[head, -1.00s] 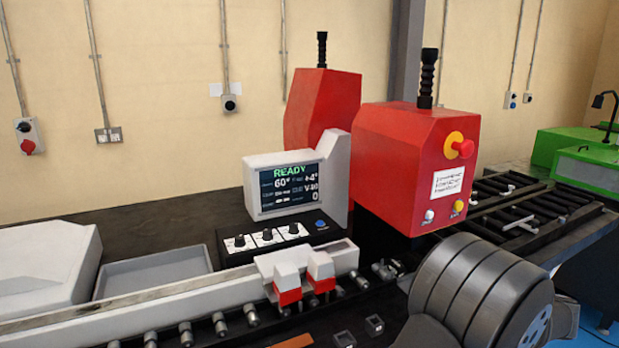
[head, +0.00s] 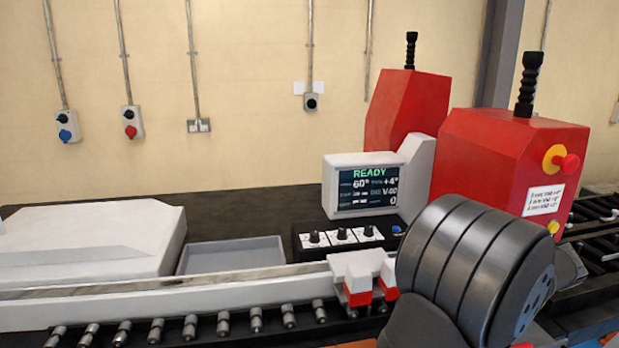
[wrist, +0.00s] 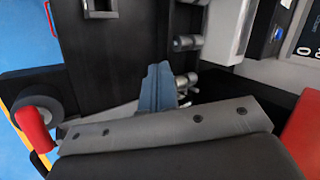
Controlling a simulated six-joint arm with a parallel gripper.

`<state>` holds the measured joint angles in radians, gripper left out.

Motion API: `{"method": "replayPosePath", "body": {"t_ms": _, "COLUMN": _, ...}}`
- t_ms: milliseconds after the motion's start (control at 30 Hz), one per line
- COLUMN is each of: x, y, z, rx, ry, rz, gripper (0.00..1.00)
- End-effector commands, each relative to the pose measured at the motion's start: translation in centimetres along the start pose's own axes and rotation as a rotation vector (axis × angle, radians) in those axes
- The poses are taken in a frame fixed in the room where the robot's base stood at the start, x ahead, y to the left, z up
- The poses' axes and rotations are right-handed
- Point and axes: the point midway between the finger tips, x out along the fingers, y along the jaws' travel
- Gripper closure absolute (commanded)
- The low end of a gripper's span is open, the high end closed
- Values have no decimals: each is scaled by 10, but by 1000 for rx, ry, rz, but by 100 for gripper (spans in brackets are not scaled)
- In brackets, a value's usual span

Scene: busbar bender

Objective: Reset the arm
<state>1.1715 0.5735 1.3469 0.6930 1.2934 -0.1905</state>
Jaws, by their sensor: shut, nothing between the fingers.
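My gripper (wrist: 158,88) shows in the wrist view as two blue-grey fingers, shut together with nothing between them. It is over the dark machine bed, close to some grey rollers. In the head view my gripper is not in view; only thick dark links of my arm show at the lower right, covering part of the bed. The busbar bender has a red housing (head: 490,165) with a red stop button on a yellow ring (head: 566,162). Its grey screen (head: 368,187) reads READY, 60° and +4°.
A row of grey rollers (head: 222,324) runs along a pale rail (head: 160,306). White blocks with red lower parts (head: 358,272) sit by the rail, close to my arm. A shallow grey tray (head: 230,254) looks empty. A knob panel (head: 340,238) stands below the screen.

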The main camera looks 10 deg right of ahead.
Motion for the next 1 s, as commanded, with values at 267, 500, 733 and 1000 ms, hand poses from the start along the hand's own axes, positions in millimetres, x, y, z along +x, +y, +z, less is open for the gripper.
{"method": "replayPosePath", "body": {"t_ms": 267, "x": 13, "y": -34, "z": 35, "rx": -230, "ry": -99, "rz": 156, "gripper": 100}}
{"method": "replayPosePath", "body": {"t_ms": 500, "x": 21, "y": -63, "z": 56, "rx": -439, "ry": -160, "rz": 263, "gripper": 100}}
{"method": "replayPosePath", "body": {"t_ms": 733, "x": 29, "y": -97, "z": 69, "rx": -659, "ry": -195, "rz": 330, "gripper": 100}}
{"method": "replayPosePath", "body": {"t_ms": 1000, "x": 38, "y": -136, "z": 81, "rx": -889, "ry": -219, "rz": 374, "gripper": 100}}
